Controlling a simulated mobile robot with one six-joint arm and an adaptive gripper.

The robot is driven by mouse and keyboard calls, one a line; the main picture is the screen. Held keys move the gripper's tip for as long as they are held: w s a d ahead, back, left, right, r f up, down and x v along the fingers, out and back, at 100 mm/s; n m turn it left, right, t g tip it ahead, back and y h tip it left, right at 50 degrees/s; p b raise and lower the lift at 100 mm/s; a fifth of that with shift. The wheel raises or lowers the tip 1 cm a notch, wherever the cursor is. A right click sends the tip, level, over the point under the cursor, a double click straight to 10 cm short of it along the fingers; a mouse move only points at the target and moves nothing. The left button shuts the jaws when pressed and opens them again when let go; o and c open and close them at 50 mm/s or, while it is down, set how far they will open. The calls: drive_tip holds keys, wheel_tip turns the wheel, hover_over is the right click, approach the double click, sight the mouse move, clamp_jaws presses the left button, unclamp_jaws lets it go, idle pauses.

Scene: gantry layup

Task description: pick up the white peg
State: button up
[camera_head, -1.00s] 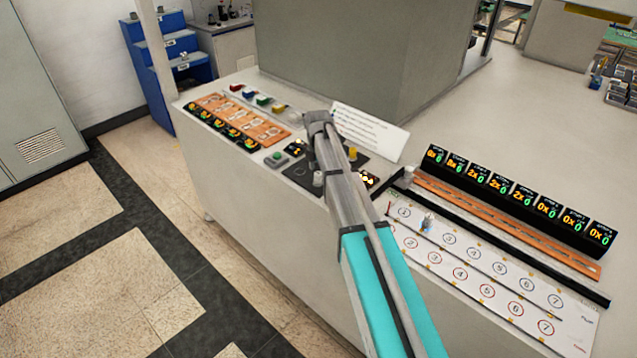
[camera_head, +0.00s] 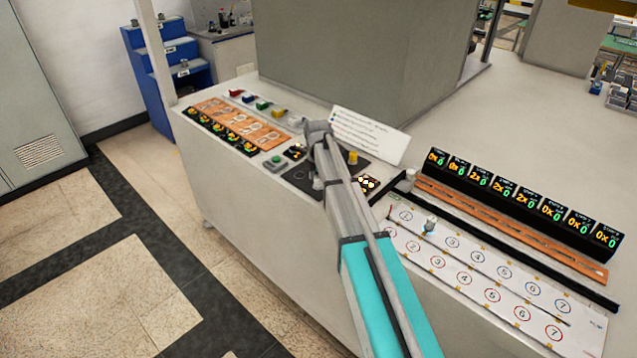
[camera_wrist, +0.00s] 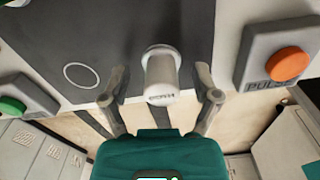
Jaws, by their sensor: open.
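The white peg (camera_wrist: 162,78) stands on the dark plate (camera_wrist: 120,30), with its end toward the camera in the wrist view. Small dark print marks its end. My gripper (camera_wrist: 163,84) is open, with one finger on each side of the peg and a visible gap on both sides. In the head view, a pale peg (camera_head: 318,184) shows at the left edge of my arm, on the dark plate. My gripper is hidden there by the arm.
In the wrist view, an orange button box (camera_wrist: 284,62) is close on the right and a green button (camera_wrist: 12,107) on the left. A yellow peg (camera_head: 353,157) and a white sign (camera_head: 370,135) stand behind the arm. A numbered board (camera_head: 490,275) lies right.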

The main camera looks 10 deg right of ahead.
clamp_jaws()
drive_tip(key=shift+r, duration=0.1)
idle(0.4)
wheel_tip(320, 180, up, 3)
drive_tip(key=p, duration=0.2)
drive_tip(key=shift+f+p, duration=0.2)
drive_tip(key=shift+p, duration=0.2)
drive_tip(key=s+a+r+p, duration=0.3)
drive_tip(key=s+r+p, duration=0.7)
drive_tip(key=s, duration=0.3)
drive_tip(key=shift+s, duration=0.35)
drive_tip(key=shift+a+r, duration=0.1)
